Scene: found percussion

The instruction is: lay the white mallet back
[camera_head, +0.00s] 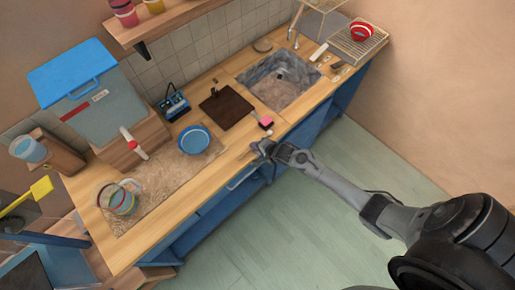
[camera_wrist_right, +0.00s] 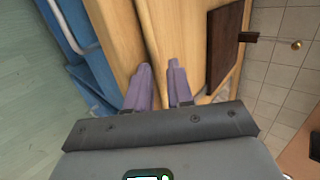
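I cannot pick out the white mallet for sure. A white stick with a red middle (camera_head: 133,143) lies slanted at the left, by the wooden box and the speckled mat. Another pale flat bar (camera_head: 318,52) lies beside the sink. My right gripper (camera_head: 262,148) is over the counter's front edge, just in front of a small pink block (camera_head: 266,122). In the right wrist view its two fingers (camera_wrist_right: 160,75) stand apart with only bare wood showing between them. My left gripper is not seen.
A blue bowl (camera_head: 194,139) and a striped glass jug (camera_head: 118,198) stand on the mat. A blue-lidded box (camera_head: 100,115) stands behind. Counter around my right gripper is mostly clear.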

